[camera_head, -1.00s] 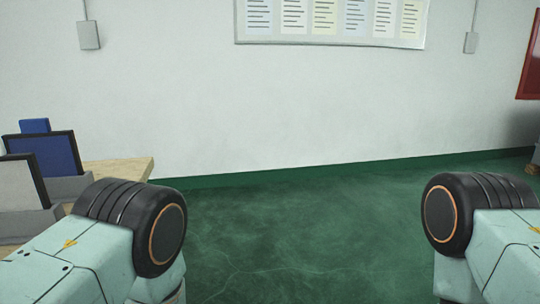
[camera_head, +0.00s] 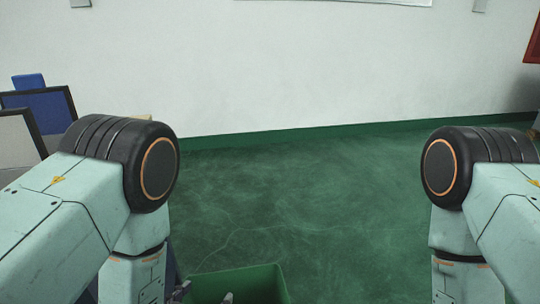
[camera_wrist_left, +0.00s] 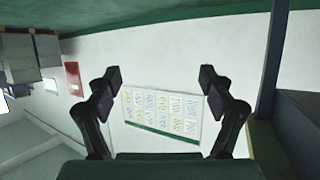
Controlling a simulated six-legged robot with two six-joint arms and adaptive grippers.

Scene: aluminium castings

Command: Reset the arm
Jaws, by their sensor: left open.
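My left gripper (camera_wrist_left: 160,80) shows in the left wrist view, open, with its two dark fingers spread apart and nothing between them. Behind the gap, a white board with printed sheets (camera_wrist_left: 163,112) hangs on the far wall. In the head view, my left and right arms come in from either side and bend downward at their black joints. I cannot clearly make out the left gripper there, and my right gripper is not in view.
A green bin (camera_head: 240,284) stands at the bottom of the head view, with small greyish parts at its near edge, mostly cut off. Dark-framed panels, one blue (camera_head: 48,108), stand at the left. The green floor (camera_head: 300,190) between bin and wall is clear.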

